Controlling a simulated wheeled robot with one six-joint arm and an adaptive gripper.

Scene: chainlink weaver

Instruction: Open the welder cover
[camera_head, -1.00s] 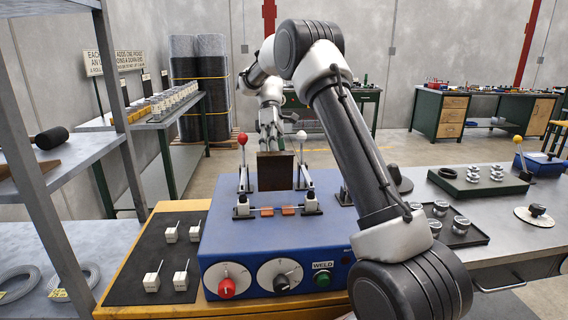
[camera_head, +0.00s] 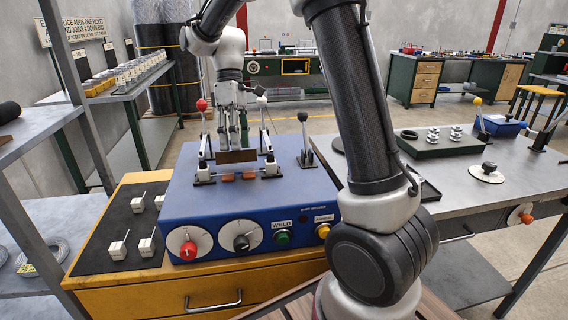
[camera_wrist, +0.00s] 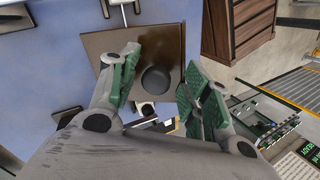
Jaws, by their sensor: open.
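The blue welder (camera_head: 240,206) stands on the yellow bench with dials and a WELD button on its front. Its brown cover (camera_head: 237,156) shows as a low, narrow strip behind two small copper pieces. In the wrist view the brown cover plate (camera_wrist: 112,48) lies beyond my fingers, with a round dark knob (camera_wrist: 154,80) on it. My gripper (camera_head: 234,143) is over the back of the welder, fingers pointing down. In the wrist view my gripper (camera_wrist: 160,78) is open, its green pads on either side of the knob; I cannot tell whether they touch it.
A red-knobbed lever (camera_head: 202,106) and a white-knobbed lever stand at either side of the cover. A black mat (camera_head: 112,232) with several white blocks lies left. A grey table (camera_head: 470,185) with a green tray stands right. A shelf rack is at far left.

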